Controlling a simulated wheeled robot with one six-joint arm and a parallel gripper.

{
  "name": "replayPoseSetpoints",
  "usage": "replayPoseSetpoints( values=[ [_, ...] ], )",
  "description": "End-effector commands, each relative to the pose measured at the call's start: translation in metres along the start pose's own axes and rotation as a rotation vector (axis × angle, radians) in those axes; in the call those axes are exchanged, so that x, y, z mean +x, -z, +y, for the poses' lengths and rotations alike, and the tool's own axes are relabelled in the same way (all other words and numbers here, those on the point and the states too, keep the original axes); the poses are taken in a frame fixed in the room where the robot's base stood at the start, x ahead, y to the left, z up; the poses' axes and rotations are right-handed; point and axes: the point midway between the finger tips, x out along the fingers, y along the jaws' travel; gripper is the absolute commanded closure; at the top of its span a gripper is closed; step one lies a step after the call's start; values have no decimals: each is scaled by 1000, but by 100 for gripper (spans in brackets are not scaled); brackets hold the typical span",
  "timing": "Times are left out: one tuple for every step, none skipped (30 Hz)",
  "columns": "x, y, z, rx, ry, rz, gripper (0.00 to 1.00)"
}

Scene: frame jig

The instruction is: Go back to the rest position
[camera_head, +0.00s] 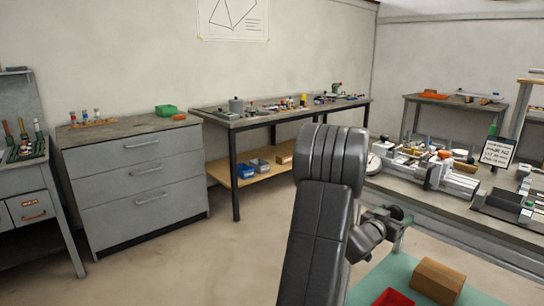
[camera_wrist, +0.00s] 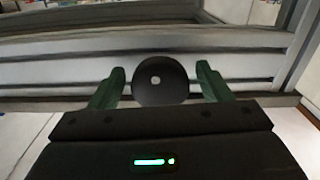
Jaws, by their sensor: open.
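My gripper (camera_wrist: 160,82) shows in the wrist view with its two green fingers spread apart. A dark round disc with a pale centre shows between the fingers, and I cannot tell whether it is part of my own wrist. Nothing is clasped between the fingertips. Beyond them are the grey metal rails of a bench side (camera_wrist: 60,72). In the head view my arm rises from the bottom middle, and my gripper (camera_head: 402,232) is small at its right end, low in front of the right workbench (camera_head: 455,232).
The right workbench carries a metal jig (camera_head: 430,168) and a small sign (camera_head: 497,152). A green surface at the bottom right holds a brown block (camera_head: 438,280) and a red tray (camera_head: 393,298). A grey drawer cabinet (camera_head: 135,185) stands left. The floor (camera_head: 215,255) between is clear.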

Motion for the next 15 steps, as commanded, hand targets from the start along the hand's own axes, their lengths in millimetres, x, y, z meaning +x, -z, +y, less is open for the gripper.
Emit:
replayPoseSetpoints(
  values=[
    [0, -4, 0, 45, 0, 2, 28],
    [0, -4, 0, 74, 0, 2, 28],
    [-12, 0, -1, 65, 3, -2, 28],
    [-18, 1, -1, 63, 2, -1, 28],
    [-24, 1, -1, 62, 2, -2, 28],
    [-33, 1, -1, 61, 2, -2, 28],
    [-39, 1, -1, 61, 2, -1, 28],
    [-45, 1, -1, 61, 3, -2, 28],
    [-53, 1, -1, 60, 2, -1, 28],
    [-59, 1, -1, 59, 2, -1, 28],
    [-65, 1, -1, 59, 3, -1, 28],
    [-73, 1, -1, 59, 3, 0, 28],
    [-79, 1, -1, 59, 2, -1, 28],
    [-84, 1, -1, 59, 2, -2, 28],
    [-92, 1, -1, 59, 3, -1, 28]
  ],
)
